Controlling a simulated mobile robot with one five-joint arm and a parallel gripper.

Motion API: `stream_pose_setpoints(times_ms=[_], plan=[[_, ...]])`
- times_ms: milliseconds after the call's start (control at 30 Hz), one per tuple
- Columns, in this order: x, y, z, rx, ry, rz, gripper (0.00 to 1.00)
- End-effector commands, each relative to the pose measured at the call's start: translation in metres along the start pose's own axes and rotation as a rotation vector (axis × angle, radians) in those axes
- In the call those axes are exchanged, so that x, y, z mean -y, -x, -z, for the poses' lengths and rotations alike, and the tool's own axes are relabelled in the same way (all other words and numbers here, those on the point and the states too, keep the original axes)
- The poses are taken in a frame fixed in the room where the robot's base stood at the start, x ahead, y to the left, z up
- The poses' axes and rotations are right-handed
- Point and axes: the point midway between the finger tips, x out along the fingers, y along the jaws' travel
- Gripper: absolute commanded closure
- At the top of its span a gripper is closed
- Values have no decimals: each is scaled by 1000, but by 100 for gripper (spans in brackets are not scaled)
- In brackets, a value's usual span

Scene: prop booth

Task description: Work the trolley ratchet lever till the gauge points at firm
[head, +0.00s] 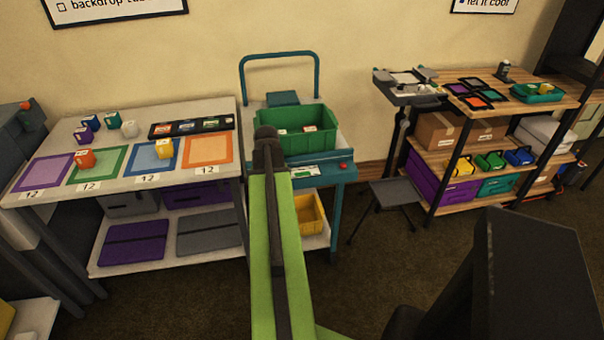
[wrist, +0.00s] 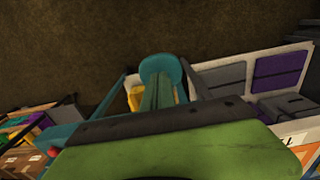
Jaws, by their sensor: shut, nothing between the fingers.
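The teal trolley (head: 340,177) stands in the middle of the head view, with a green crate (head: 308,142) on top. A small red knob (head: 343,165) is at its front right; it also shows at the lower left of the wrist view (wrist: 52,152). I cannot tell whether it belongs to the ratchet lever. A small white and green panel (head: 304,171) lies on the front edge; no gauge pointer can be read. My gripper (head: 265,135) is shut and empty, in front of the crate's left side in the picture. My green arm hides part of the trolley front.
A wooden shelf unit (head: 437,155) and a small grey stand (head: 395,190) are to the right. A yellow bin (head: 312,214) sits on the lower trolley shelf.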

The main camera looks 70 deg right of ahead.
Motion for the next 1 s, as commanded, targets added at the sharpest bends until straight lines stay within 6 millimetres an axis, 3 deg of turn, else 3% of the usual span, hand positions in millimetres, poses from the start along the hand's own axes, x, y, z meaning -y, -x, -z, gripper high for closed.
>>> stream_pose_setpoints(times_ms=[1000], plan=[[0,-46,0,0,0,0,100]])
